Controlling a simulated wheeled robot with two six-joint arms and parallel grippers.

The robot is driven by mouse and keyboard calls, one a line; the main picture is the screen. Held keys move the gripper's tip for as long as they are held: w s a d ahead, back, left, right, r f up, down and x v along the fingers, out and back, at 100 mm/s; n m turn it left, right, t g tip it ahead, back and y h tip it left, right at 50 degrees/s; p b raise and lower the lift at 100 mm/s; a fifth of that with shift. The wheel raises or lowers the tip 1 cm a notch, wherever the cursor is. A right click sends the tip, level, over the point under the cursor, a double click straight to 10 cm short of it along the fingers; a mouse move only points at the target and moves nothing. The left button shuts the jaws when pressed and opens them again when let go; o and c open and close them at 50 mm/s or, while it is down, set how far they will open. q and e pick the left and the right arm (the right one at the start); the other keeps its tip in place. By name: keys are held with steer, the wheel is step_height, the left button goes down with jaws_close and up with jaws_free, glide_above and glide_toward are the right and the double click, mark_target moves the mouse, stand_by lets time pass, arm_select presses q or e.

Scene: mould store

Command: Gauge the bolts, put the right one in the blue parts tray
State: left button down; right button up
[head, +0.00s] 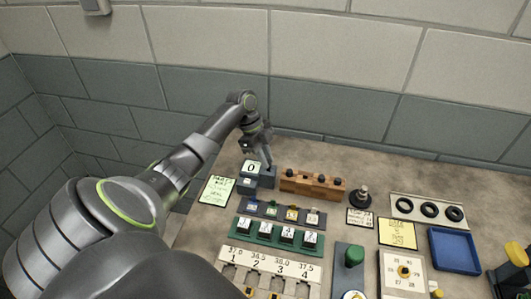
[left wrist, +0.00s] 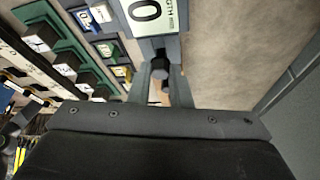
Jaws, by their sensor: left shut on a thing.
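My left gripper (head: 266,165) is at the grey gauge (head: 268,178), whose white display (head: 250,168) reads 0. In the left wrist view the gripper (left wrist: 160,88) is shut on a bolt with a dark hexagonal head (left wrist: 160,65). The bolt is at the gauge's grey body; I cannot tell whether they touch. The display, marked with a length label, also shows there (left wrist: 147,12). A brown wooden rack (head: 312,186) with dark bolt heads stands just right of the gauge. The blue parts tray (head: 453,250) is at the right and looks empty. My right gripper is not in view.
A white plate (head: 270,262) numbered 1 to 4 lies in front, behind it a green strip (head: 276,236) of tiles. A wall rises behind.

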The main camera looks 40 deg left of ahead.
arm_select(q)
steer(key=shift+f+b, duration=0.4)
steer(key=shift+f, duration=0.35)
steer(key=c, duration=0.9)
jaws_free()
steer(key=shift+o, duration=0.2)
steer(key=shift+r, duration=0.15)
steer(key=shift+r+p, duration=3.45)
steer(key=shift+r, duration=0.2)
steer(key=shift+f, duration=0.1)
